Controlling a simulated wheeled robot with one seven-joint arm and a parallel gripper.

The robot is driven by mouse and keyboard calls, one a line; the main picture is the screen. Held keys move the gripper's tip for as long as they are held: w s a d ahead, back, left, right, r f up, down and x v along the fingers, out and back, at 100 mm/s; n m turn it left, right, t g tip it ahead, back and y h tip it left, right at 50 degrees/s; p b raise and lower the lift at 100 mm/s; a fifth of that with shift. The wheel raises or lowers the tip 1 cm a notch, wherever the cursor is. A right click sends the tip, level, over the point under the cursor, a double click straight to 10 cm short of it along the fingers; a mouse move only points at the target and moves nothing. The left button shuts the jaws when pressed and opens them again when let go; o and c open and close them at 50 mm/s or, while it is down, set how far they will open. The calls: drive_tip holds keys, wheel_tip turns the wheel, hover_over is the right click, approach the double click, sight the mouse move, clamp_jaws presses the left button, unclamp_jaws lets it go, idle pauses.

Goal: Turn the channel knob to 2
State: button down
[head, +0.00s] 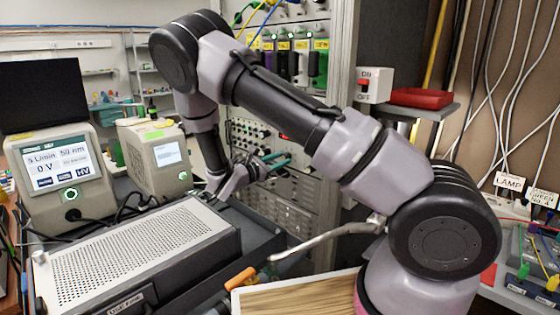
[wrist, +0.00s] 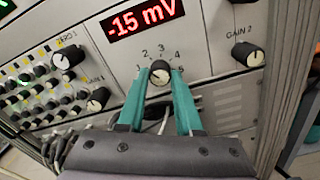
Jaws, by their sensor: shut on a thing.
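The channel knob (wrist: 160,70) is a small dark round knob in the wrist view, below the red display, with marks 1 to 5 in an arc over it. My gripper (wrist: 160,78) has its teal fingers shut on the knob, one on each side. A pale mark shows on the knob's face, but it is too small to tell exactly which number it points to. In the head view my gripper (head: 274,162) is at the rack's front panel, and the knob cannot be made out there.
The red display (wrist: 145,17) reads -15 mV. The gain 2 knob (wrist: 247,55) is at right; other knobs (wrist: 67,57) and several small connectors are at left. A perforated grey box (head: 130,255) stands in front of the rack, below my arm. Instruments with screens (head: 58,170) stand at left.

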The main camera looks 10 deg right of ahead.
drive_tip(key=shift+m, duration=1.5)
drive_tip(key=c, duration=0.6)
unclamp_jaws()
drive_tip(key=v, duration=1.1)
drive_tip(key=shift+d, duration=0.1)
